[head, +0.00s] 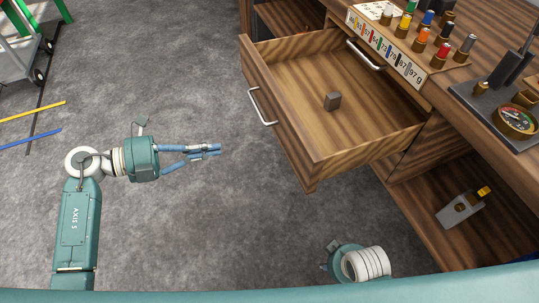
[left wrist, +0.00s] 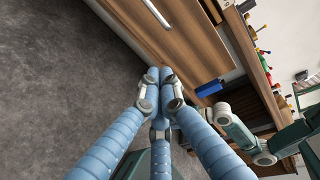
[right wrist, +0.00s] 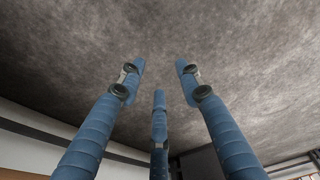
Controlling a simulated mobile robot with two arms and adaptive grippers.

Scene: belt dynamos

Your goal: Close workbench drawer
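The bench top carries a labelled board (head: 385,48), several colored-capped cylinders and a round gauge (head: 516,120). A grey tool (head: 461,209) lies on the lower shelf. A cart (head: 18,55) stands at far left. The floor before the drawer is clear.

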